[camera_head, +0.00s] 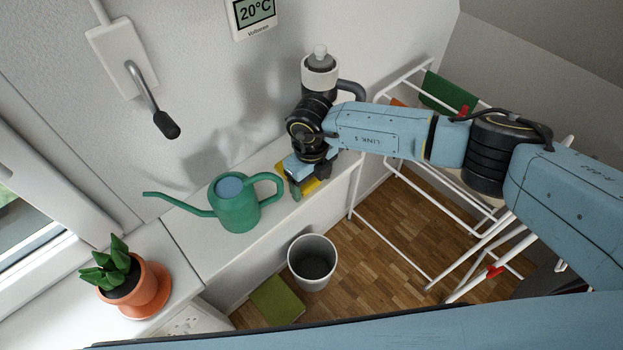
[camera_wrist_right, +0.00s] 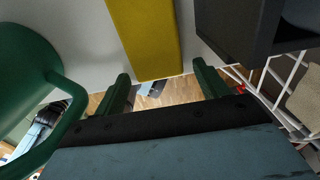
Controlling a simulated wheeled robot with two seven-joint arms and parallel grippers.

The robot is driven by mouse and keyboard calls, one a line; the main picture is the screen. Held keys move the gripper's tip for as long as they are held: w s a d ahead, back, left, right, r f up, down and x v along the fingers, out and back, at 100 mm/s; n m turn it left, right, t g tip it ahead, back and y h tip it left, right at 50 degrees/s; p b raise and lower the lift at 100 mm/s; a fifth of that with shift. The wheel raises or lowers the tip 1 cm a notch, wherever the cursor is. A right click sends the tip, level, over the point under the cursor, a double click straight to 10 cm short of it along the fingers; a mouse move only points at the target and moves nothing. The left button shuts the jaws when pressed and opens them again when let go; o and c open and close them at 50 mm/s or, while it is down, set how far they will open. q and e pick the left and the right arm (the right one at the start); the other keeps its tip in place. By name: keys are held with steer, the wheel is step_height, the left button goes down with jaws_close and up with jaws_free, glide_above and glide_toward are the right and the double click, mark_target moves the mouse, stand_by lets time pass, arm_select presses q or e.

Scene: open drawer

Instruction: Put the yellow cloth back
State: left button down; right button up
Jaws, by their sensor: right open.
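The yellow cloth (camera_head: 311,185) lies flat on the white ledge, mostly hidden under my right gripper (camera_head: 297,188) in the head view. In the right wrist view the yellow cloth (camera_wrist_right: 146,38) is a long flat strip ahead of the fingers, reaching the ledge's edge. My right gripper (camera_wrist_right: 164,86) is open, with its two green fingers apart on either side of the strip's near end. Nothing shows held between them. I cannot tell whether the fingers touch the cloth. My left gripper is not in view.
A green watering can (camera_head: 238,210) stands close left of the gripper. A white drying rack (camera_head: 395,172) with a green cloth (camera_head: 447,93) stands right. A bin (camera_head: 312,263) and a green item (camera_head: 277,301) are on the floor. A potted plant (camera_head: 128,286) stands left.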

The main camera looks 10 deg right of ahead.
step_height(320, 180, up, 12)
steer(key=shift+r+b, duration=0.15)
steer(key=shift+b, duration=0.2)
steer(key=shift+a, duration=0.1)
stand_by(1.4)
